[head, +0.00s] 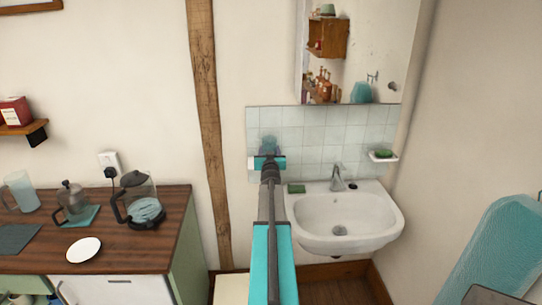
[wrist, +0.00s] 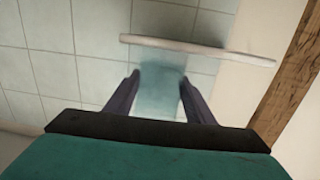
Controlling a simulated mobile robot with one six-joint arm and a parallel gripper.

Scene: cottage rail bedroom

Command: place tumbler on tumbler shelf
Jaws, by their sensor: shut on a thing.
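The tumbler (wrist: 160,88) is a see-through teal cup held between the two dark fingers of my gripper (wrist: 158,98) in the wrist view. In the head view the tumbler (head: 270,145) shows just above my gripper (head: 269,158), in front of the tiled wall. A narrow pale shelf (wrist: 235,54) crosses the wrist view by the tumbler's far end; I take it as the tumbler shelf. In the head view a white end of it (head: 252,163) shows left of my gripper, and the rest is hidden. I cannot tell whether the tumbler touches the shelf.
A white washbasin (head: 345,215) with a tap (head: 338,178) is right of my arm, below a mirror (head: 370,60). A green block (head: 296,188) lies on its rim. A soap dish (head: 383,155) is on the wall. A wooden post (head: 208,120) and a counter (head: 130,250) stand left.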

